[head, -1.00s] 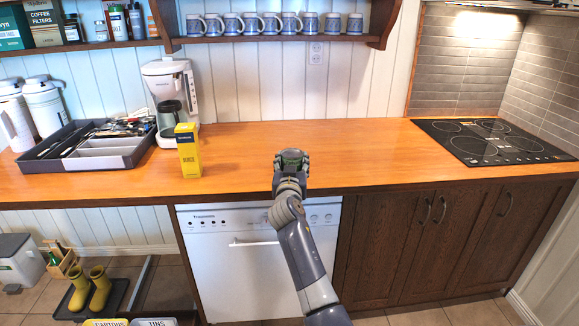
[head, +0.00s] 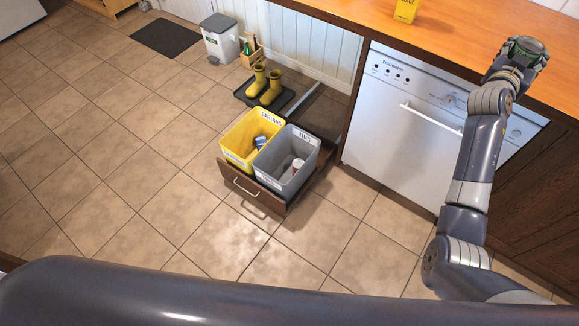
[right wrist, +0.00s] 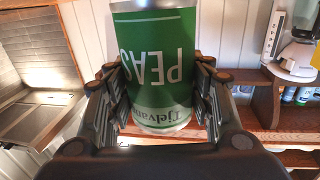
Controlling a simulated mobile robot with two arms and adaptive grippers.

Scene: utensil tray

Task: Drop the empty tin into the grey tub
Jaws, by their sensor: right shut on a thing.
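The tin (right wrist: 158,65) is a green can labelled PEAS, its lettering upside down in the right wrist view. My right gripper (head: 524,55) is shut on it, with a finger on each side, above the front part of the wooden counter. In the head view the tin (head: 525,46) is mostly hidden by the gripper. The grey tub (head: 304,166), labelled TINS, sits low in a pulled-out drawer, left of and below the gripper. A whitish can lies inside it. My left gripper is not in view.
A yellow tub (head: 239,153) labelled CARTONS, with something blue inside, stands left of the grey tub in the drawer (head: 245,190). The dishwasher (head: 400,120) is right of the drawer. Yellow boots (head: 271,88) stand behind. Floor in front is free.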

